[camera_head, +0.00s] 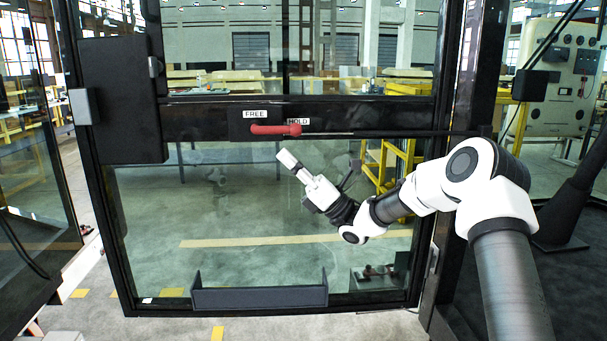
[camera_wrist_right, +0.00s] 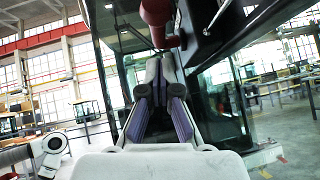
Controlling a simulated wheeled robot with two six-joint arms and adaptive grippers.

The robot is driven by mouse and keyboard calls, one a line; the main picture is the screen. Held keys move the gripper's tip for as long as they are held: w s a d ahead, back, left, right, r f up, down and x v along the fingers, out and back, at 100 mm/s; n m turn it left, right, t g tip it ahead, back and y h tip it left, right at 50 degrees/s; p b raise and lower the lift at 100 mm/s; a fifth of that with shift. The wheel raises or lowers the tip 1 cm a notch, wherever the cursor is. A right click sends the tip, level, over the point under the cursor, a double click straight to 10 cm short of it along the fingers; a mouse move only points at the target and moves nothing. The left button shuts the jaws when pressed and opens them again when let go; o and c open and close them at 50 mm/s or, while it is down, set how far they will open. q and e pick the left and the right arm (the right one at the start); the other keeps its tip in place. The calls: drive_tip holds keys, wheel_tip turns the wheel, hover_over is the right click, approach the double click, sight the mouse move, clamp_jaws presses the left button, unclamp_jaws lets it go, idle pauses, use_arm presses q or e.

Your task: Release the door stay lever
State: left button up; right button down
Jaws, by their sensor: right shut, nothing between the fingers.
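The red door stay lever (camera_head: 270,129) lies level on the dark crossbar of the glazed door (camera_head: 300,109). Its grip points left from a round hub at its right end. A FREE label (camera_head: 255,114) is above the grip and a HOLD label (camera_head: 298,121) is above the hub. My right gripper (camera_head: 286,158) is shut and empty, just below the hub, pointing up and left. In the right wrist view the gripper (camera_wrist_right: 160,66) points up at a red part of the lever (camera_wrist_right: 156,20), which looks close; contact is unclear. My left gripper is out of view.
A thin dark rod (camera_head: 390,134) runs right from the lever to the door frame. A black box (camera_head: 120,100) with a grey handle block (camera_head: 84,106) is on the door's left edge. A dark tray (camera_head: 260,297) sits low on the door. The space left of my gripper is clear.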

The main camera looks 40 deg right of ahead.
sight(276, 129)
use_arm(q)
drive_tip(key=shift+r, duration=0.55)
use_arm(e)
drive_tip(key=shift+w+d+r, duration=0.1)
drive_tip(key=shift+d+r, duration=0.05)
drive_tip(key=shift+r, duration=0.5)
drive_tip(key=shift+w+d+r, duration=0.1)
drive_tip(key=shift+r, duration=0.5)
drive_tip(key=shift+g, duration=0.3)
